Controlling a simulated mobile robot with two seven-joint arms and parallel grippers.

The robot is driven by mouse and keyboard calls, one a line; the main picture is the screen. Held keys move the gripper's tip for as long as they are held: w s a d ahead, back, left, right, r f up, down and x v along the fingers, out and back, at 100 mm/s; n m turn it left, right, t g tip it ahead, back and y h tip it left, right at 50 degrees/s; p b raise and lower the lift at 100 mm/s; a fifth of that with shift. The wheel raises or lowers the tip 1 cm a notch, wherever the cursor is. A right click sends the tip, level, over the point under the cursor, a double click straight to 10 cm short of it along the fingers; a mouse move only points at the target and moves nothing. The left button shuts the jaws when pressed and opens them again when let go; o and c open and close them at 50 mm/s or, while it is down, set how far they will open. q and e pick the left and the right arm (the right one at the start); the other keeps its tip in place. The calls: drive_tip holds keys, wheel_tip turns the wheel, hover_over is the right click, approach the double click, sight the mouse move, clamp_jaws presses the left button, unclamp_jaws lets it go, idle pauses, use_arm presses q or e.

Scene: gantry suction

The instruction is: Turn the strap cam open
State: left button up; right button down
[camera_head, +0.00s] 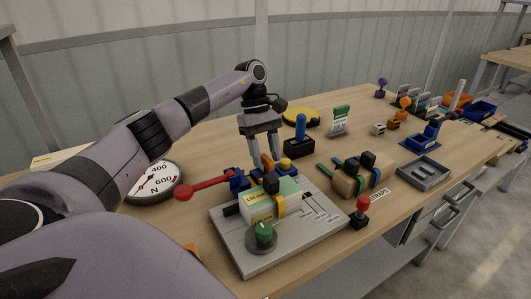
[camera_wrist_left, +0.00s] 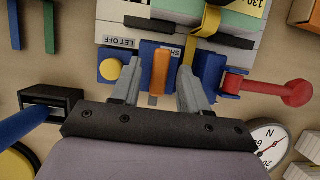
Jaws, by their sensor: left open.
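The strap cam, an orange tab (camera_wrist_left: 160,75) on a blue body (camera_wrist_left: 147,53), sits at the edge of a grey plate (camera_head: 315,239). It also shows in the head view as an orange tab (camera_head: 267,163). Labels "LET OFF" and a partly hidden "SH..." are beside it. My left gripper (camera_head: 267,161) is open, pointing down, with its fingers on either side of the tab; I cannot tell whether they touch it. A yellow strap (camera_head: 278,204) crosses a green and white box (camera_head: 258,209) on the plate. My right gripper is not in view.
A red-handled lever (camera_head: 205,187) stands left of the cam, and a yellow knob (camera_wrist_left: 110,69) is beside it. A dial (camera_head: 154,184), a black block with a blue handle (camera_head: 300,139) and a wooden block with straps (camera_head: 347,181) are nearby. A grey tray (camera_head: 424,174) lies at right.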

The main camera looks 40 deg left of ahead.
use_arm(q)
drive_tip(key=v, duration=0.7)
idle(0.6)
